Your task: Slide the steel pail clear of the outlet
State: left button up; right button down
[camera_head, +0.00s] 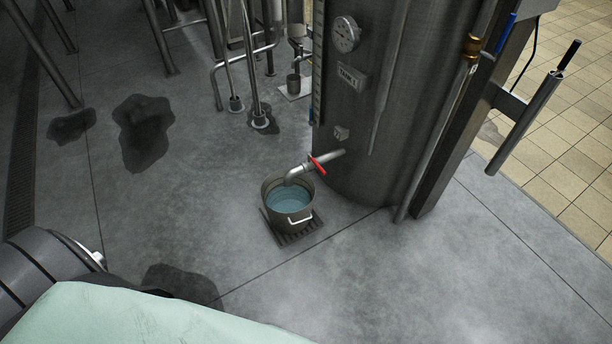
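The steel pail (279,218) stands upright on a dark floor grate (310,232), holding bluish liquid. A light handle (300,220) shows on its front side. The outlet pipe (299,173) with a red valve lever (318,166) comes out of the tank's lower side, and its bent end hangs over the pail's rim. Neither of my grippers is in the head view. A dark arm part of mine shows at the lower left, away from the pail.
The large steel tank (400,110) with a gauge (345,34) stands right behind the pail. Pipes and posts (222,60) rise at the back left. Dark wet patches (143,130) mark the floor. The grey floor left and right of the pail is clear.

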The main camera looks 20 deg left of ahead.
aim_at(289, 209)
jog(key=i+j+z, duration=0.3)
jog(key=j, duration=0.3)
jog(key=j+z, duration=0.35)
jog(key=j, duration=0.25)
jog(key=j+z, duration=0.3)
jog(key=j, duration=0.35)
